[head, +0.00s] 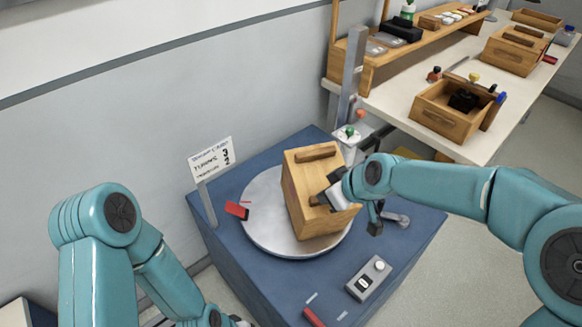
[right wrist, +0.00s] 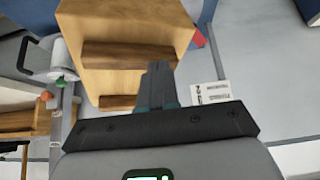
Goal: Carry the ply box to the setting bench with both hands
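The ply box (head: 300,205), a pale wooden box with dark bar handles, sits on a round grey turntable (head: 262,235) on a blue stand. In the right wrist view the ply box (right wrist: 125,22) shows two dark handles (right wrist: 118,53). My right gripper (head: 330,193) is at the box's near right side, by the nearer handle. Its dark fingers (right wrist: 158,75) are together and overlap that handle; whether they touch it I cannot tell. My left arm comes in at lower left; its gripper is out of frame. A pale bench (head: 400,95) stands at upper right; I cannot tell if it is the setting bench.
A card on a post (head: 211,160) and a red block (head: 236,210) stand left of the box. A grey control box (head: 368,278) is at the stand's front. A grey upright post (head: 350,75) rises behind. An open wooden box (head: 440,122) occupies the bench's near part.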

